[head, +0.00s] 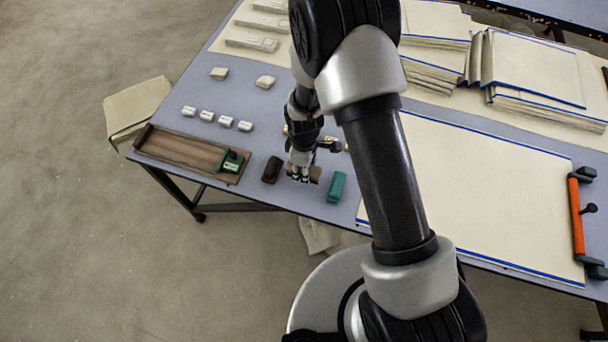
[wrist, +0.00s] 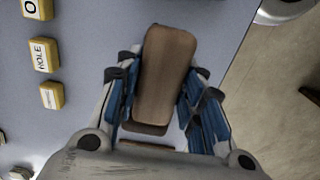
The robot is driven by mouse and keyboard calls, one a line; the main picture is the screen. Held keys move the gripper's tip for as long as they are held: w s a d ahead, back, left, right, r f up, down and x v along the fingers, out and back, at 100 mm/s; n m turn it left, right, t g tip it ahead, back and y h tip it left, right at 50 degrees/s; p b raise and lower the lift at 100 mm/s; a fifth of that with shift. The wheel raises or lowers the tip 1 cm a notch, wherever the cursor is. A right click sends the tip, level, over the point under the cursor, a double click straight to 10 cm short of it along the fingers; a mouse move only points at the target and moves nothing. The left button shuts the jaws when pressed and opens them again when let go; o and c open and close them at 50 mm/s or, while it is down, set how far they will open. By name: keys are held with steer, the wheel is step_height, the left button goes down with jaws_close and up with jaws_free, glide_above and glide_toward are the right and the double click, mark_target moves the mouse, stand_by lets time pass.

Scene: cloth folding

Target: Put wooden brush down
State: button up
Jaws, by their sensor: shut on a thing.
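The wooden brush (wrist: 163,75) is a brown block with rounded ends, seen from above in the wrist view. My gripper (wrist: 160,90) is shut on it, with blue-padded fingers on its two long sides. In the head view my gripper (head: 302,172) points down at the table's near edge, and the brush (head: 315,173) shows partly between the fingers. It sits between a dark brown block (head: 272,170) and a teal block (head: 337,187). I cannot tell whether the brush touches the table surface.
A wooden tray (head: 180,150) with a green item (head: 232,161) lies left on the grey-blue table (head: 255,120). Several small labelled blocks (head: 207,116) stand behind it. A large blue-edged cloth (head: 480,190) lies right, with an orange-handled tool (head: 577,215). The table's front edge is close.

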steer(key=shift+f+b, duration=0.45)
steer(key=shift+f, duration=1.3)
steer(key=shift+f, duration=0.2)
steer(key=o, duration=1.1)
steer(key=shift+r, duration=0.1)
